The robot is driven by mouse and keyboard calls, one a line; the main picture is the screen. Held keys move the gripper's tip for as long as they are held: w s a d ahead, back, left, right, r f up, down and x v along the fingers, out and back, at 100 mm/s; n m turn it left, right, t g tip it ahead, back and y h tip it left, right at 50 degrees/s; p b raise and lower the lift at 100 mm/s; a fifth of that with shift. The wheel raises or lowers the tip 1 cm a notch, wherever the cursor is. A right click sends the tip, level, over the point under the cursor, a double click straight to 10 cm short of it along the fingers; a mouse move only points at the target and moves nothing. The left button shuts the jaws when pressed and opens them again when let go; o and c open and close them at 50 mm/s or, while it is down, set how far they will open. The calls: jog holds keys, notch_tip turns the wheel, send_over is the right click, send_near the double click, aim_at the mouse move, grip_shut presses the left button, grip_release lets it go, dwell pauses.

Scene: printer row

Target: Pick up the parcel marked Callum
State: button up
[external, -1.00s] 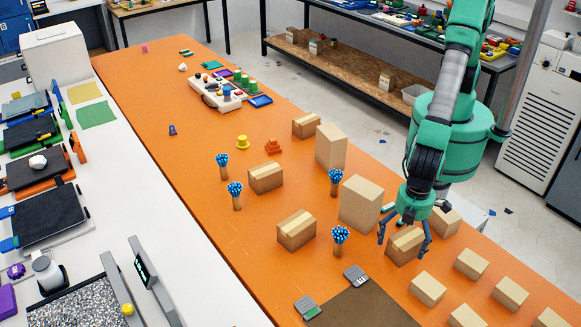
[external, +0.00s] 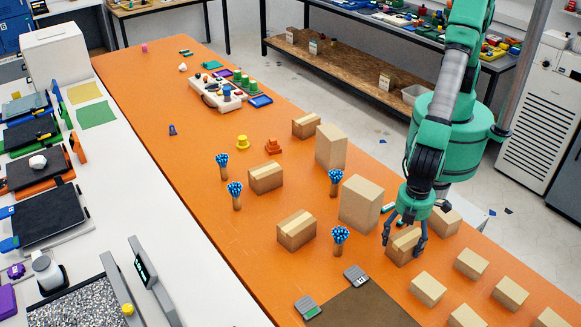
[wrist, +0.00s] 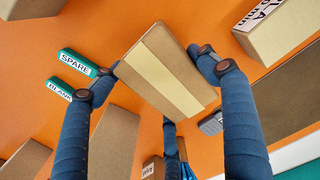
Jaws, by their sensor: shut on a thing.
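My gripper (external: 408,240) is shut on a small brown parcel (external: 401,247) with a pale tape strip, at the right part of the orange table. The parcel appears to rest on the table. Another parcel (wrist: 278,28) at the upper right of the wrist view carries a partly cut-off label.
A tall box (external: 360,204) stands close left of my gripper, and a holder with blue tips (external: 340,240) stands further left. Green tags reading SPARE (wrist: 78,62) and BLANK (wrist: 60,89) lie nearby. Several small boxes (external: 428,288) stand in front. A brown mat (external: 360,310) lies at the front.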

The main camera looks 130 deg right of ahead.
jog(key=shift+r, duration=0.1)
jog(key=shift+r+p, duration=1.1)
jog(key=shift+r, duration=3.8)
